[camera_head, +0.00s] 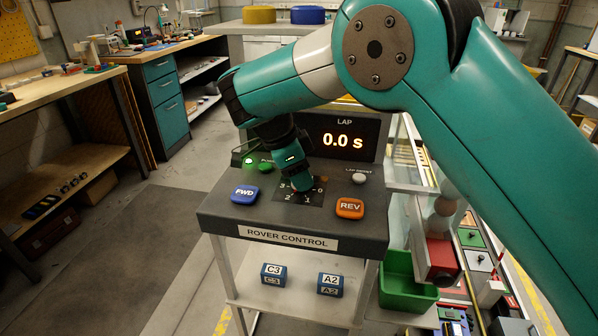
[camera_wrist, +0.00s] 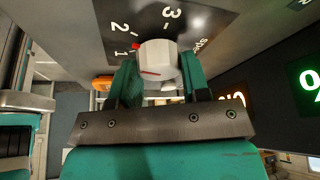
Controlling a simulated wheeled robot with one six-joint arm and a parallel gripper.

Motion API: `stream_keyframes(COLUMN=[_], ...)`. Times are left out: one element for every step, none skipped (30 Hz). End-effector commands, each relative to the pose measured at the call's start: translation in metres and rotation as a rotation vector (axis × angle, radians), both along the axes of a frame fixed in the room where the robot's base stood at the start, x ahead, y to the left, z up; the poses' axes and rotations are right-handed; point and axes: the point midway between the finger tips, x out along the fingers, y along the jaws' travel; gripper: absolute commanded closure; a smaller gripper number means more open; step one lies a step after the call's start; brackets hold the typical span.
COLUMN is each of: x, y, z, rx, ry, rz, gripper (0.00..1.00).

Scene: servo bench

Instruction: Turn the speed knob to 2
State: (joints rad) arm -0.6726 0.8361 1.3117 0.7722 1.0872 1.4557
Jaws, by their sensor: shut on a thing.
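The speed knob (camera_wrist: 157,62) is a white cylinder on a dark dial plate (camera_wrist: 200,25) marked 1, 2 and 3 in the wrist view. A red line runs on the knob, and a small red mark at its edge lies on the side of the 1 and 2, seemingly nearer the 1. My gripper (camera_wrist: 158,78) is shut on the knob, with one teal finger on each side. In the head view my gripper (camera_head: 302,184) points down onto the dial plate (camera_head: 312,198) and hides the knob; 3, 2, 1 and 0 show around it.
On the console (camera_head: 230,212), the blue FWD button (camera_head: 245,194) is left of the dial and the orange REV button (camera_head: 350,208) right. A white button (camera_head: 359,178) and a green button (camera_head: 266,168) sit behind. The LAP display (camera_head: 343,141) reads 0.0 s.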

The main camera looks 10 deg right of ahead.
Motion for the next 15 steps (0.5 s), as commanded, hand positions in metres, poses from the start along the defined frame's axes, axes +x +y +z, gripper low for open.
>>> stream_keyframes(x=[0.0014, 0.0014, 0.0014, 0.0015, 0.0016, 0.0016, 0.0017, 0.0016, 0.0018, 0.0018, 0.0017, 0.0017, 0.0017, 0.0017, 0.0017], y=[0.0004, 0.0005, 0.0005, 0.0005, 0.0004, 0.0004, 0.0005, 0.0005, 0.0005, 0.0004, 0.0003, 0.0003, 0.0003, 0.0003, 0.0002], z=[0.0004, 0.0004, 0.0004, 0.0004, 0.0006, 0.0006, 0.0007, 0.0006, 0.0005, 0.0005, 0.0004, 0.0003, 0.0003, 0.0003, 0.0003], rx=[0.001, 0.002, 0.002, 0.001, 0.001, 0.002, 0.002, 0.002, 0.002, 0.002, 0.002, 0.002, 0.001, 0.001, 0.002], ry=[-0.004, -0.003, -0.003, -0.004, -0.004, -0.004, -0.003, -0.004, -0.003, -0.003, -0.003, -0.004, -0.003, -0.004, -0.003], rz=[-0.024, -0.041, -0.062, -0.074, -0.087, -0.103, -0.113, -0.122, -0.132, -0.138, -0.144, -0.15, -0.154, -0.158, -0.162], gripper=[0.81, 0.81, 0.81, 0.81, 0.81, 0.81, 0.81, 0.81, 0.81, 0.81, 0.81, 0.81, 0.81, 0.81, 0.81])
